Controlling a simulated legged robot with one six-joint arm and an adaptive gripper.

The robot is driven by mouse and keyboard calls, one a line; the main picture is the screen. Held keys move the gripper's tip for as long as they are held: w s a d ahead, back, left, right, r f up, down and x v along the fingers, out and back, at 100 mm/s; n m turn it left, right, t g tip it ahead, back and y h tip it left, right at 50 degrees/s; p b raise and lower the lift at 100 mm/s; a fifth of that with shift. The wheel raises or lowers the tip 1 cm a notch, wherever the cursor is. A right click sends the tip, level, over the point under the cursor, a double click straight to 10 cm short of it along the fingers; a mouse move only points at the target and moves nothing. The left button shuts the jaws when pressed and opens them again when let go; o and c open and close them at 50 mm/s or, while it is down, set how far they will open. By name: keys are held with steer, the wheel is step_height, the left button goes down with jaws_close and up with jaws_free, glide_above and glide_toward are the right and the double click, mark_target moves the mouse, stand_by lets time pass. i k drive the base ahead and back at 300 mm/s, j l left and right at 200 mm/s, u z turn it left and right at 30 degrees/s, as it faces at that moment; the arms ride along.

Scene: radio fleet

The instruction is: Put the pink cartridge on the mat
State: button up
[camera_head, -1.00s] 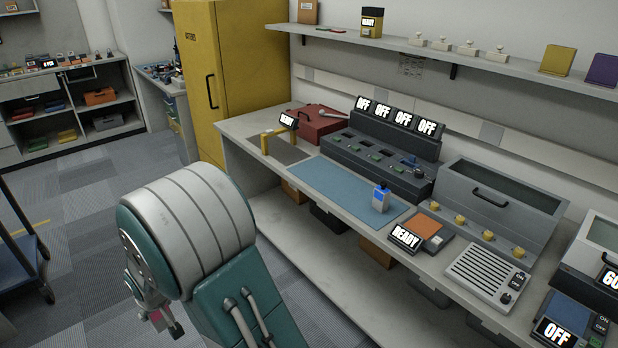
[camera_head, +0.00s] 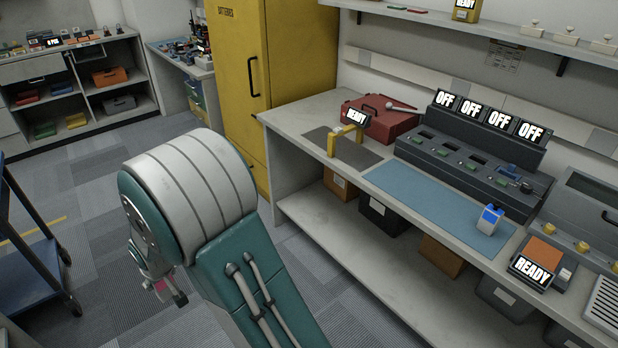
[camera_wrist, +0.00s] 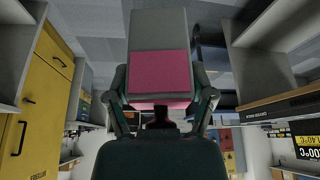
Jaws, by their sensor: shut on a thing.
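The pink cartridge (camera_wrist: 158,72) is a grey block with a pink face, held between the two fingers of my gripper (camera_wrist: 161,94) in the wrist view. In the head view my gripper (camera_head: 168,290) hangs low at the lower left, over the floor and away from the bench, with a small bit of pink showing. A flat blue mat (camera_head: 420,203) lies on the bench to the right. A blue-and-white bottle-like item (camera_head: 490,219) stands on its right end; the rest of the mat is bare.
A grey plate with a yellow gate (camera_head: 345,138) and a red case (camera_head: 380,118) sit at the bench's left end. A dark charger row (camera_head: 470,165) stands behind the mat. A READY device (camera_head: 540,262) is to its right. A cart (camera_head: 35,250) stands at far left.

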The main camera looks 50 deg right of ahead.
mark_target(448, 207)
steer(key=i+z, duration=0.35)
steer(key=i+j+z, duration=0.35)
steer(key=i+l+z, duration=0.1)
steer(key=z, duration=1.25)
